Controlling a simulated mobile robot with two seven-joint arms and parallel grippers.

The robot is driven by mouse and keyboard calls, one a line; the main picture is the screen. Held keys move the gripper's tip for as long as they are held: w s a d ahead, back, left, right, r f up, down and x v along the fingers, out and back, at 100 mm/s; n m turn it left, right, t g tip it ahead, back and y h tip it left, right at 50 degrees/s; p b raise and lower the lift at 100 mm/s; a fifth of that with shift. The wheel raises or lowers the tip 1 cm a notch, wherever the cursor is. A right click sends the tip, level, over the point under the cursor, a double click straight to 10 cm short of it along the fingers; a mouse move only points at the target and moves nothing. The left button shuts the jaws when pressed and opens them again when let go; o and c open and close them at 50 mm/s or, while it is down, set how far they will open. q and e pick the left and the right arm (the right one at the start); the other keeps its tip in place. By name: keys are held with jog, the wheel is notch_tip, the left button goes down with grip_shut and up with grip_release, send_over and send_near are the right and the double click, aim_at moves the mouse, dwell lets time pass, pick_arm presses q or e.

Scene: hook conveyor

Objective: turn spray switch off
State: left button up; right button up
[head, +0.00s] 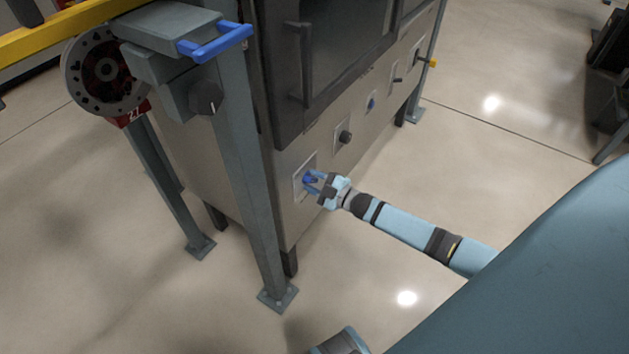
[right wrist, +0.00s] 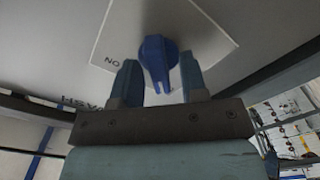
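A blue rotary switch (head: 309,179) sits on a pale square plate low on the front panel of the grey cabinet, at its near corner. In the right wrist view the blue knob (right wrist: 158,62) points down the picture, and "ON" is printed upside down on the plate (right wrist: 125,38). My right gripper (head: 318,184) is at this switch. Its two blue fingers (right wrist: 159,82) stand on either side of the knob, with a gap visible on each side. It is open and not clamped. I cannot read a spray label. My left gripper is not in view.
The cabinet (head: 300,215) has more controls along its panel, including a dark knob (head: 345,137) and a small blue one (head: 371,103). A grey post (head: 242,165) stands left of the switch. A blue handle (head: 215,42) is above.

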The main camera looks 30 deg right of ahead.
pick_arm(q)
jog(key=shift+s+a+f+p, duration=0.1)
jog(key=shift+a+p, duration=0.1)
jog(key=shift+p, duration=0.9)
pick_arm(e)
jog(key=v, duration=1.4)
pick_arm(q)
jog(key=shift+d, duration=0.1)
